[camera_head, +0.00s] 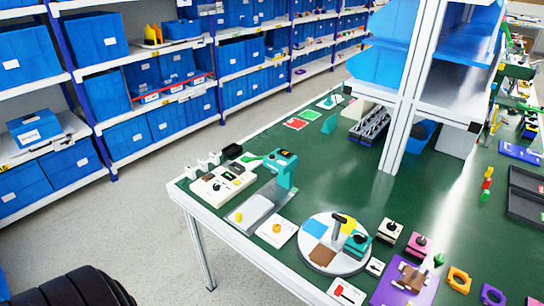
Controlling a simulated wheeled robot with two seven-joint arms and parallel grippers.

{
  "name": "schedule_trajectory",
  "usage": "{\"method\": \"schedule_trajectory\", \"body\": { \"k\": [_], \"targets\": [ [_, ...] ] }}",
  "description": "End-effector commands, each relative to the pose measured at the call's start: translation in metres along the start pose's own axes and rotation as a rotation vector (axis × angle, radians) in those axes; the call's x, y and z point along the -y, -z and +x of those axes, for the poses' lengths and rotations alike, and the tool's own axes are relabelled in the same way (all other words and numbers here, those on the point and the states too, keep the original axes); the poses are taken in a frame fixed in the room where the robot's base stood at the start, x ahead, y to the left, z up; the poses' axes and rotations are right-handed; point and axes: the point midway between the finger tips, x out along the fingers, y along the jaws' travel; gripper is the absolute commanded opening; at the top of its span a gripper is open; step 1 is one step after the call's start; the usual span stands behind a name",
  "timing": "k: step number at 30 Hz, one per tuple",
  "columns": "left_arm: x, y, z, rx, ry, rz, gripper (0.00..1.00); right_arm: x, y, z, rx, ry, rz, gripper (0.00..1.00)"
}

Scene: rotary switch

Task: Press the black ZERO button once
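No button with a readable ZERO label shows in the head view; the print is too small to read. A teal instrument (284,166) with a dark display on its head stands on a grey base near the table's left corner. Small marks on its head are too small to tell apart. Beside it lies a white control panel (222,184) with small dark parts on it. A white plate with an orange-yellow knob (277,228) lies to the right of the grey base. Neither of my grippers is in view.
The green table (330,180) has a clear middle. A round coloured turntable (335,243) and several small fixtures crowd its near edge. A white post (405,110) carries shelves with blue bins above the table. Shelving with blue bins (105,95) stands beyond the aisle.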

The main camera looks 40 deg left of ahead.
Motion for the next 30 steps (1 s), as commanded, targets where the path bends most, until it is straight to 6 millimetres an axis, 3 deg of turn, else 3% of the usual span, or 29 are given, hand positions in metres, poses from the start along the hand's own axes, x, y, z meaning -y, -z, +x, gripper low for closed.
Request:
{"method": "schedule_trajectory", "body": {
  "k": [1,12,30],
  "targets": [
    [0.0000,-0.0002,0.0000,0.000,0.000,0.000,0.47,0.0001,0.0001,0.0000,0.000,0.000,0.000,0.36],
    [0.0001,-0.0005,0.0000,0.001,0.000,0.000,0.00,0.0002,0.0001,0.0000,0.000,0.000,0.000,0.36],
    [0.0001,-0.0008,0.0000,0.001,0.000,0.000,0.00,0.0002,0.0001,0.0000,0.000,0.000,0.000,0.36]
  ]
}}
